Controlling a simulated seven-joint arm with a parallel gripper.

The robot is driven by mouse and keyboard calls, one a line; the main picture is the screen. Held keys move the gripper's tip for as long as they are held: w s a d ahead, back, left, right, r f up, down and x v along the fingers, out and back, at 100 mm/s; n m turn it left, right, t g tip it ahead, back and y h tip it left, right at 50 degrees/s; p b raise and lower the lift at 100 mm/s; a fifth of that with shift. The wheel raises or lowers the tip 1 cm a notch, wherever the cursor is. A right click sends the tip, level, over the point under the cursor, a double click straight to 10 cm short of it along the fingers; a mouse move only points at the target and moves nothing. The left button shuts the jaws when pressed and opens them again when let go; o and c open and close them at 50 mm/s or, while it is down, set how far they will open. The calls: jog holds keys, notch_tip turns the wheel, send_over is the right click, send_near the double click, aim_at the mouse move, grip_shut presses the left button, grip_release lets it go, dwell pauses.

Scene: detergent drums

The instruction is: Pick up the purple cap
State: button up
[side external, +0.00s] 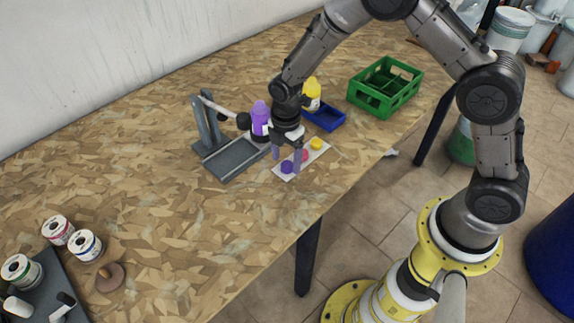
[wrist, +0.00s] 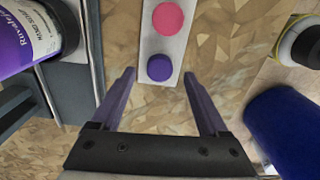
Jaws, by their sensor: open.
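The purple cap (side external: 287,167) lies on the near end of a pale strip (side external: 318,155) on the table. In the wrist view the purple cap (wrist: 160,67) sits ahead of the fingertips and centred between them. My gripper (side external: 286,163) is open and empty, pointing down over the strip; in the wrist view its two fingers (wrist: 160,73) stand either side of the strip's end. A red-pink cap (wrist: 168,19) sits beside the purple one on the strip, and a yellow cap (side external: 317,144) is at the far end.
A purple bottle (side external: 260,118) stands by a grey metal stand (side external: 236,158) left of my gripper. A yellow bottle (side external: 312,92), a blue tray (side external: 328,118) and a green crate (side external: 384,88) are behind. Paint-like tins (side external: 58,230) are at the front left. The table's middle left is clear.

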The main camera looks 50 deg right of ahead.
jog(key=shift+f, duration=0.75)
grip_shut()
jog(key=shift+r, duration=0.15)
